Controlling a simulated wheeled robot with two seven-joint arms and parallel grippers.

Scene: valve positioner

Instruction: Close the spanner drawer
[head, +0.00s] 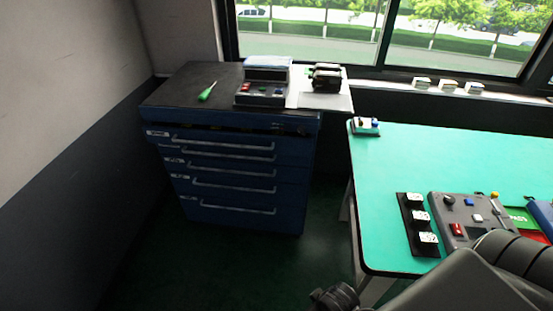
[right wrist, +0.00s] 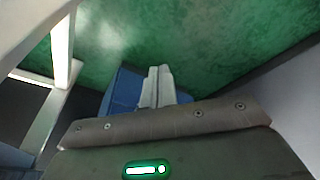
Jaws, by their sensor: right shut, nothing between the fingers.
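The blue drawer cabinet (head: 247,215) stands against the wall in the head view, left of the green table. Its top drawer (head: 225,143) stands slightly out, with a dark gap above its front. The lower drawers look flush. Labels at the drawers' left ends are too small to read, so I cannot tell which names the spanners. My right gripper (right wrist: 158,86) is shut and empty in the right wrist view, above the green floor, beside a blue surface I cannot identify for sure. It is apart from the drawer handles. My left gripper is not in view.
On the cabinet top lie a green-handled screwdriver (head: 207,91) and a grey device (head: 264,85). The green table (head: 380,190) carries a black strip (head: 417,225) and a control box (head: 472,220). Green floor (head: 265,270) is free before the cabinet.

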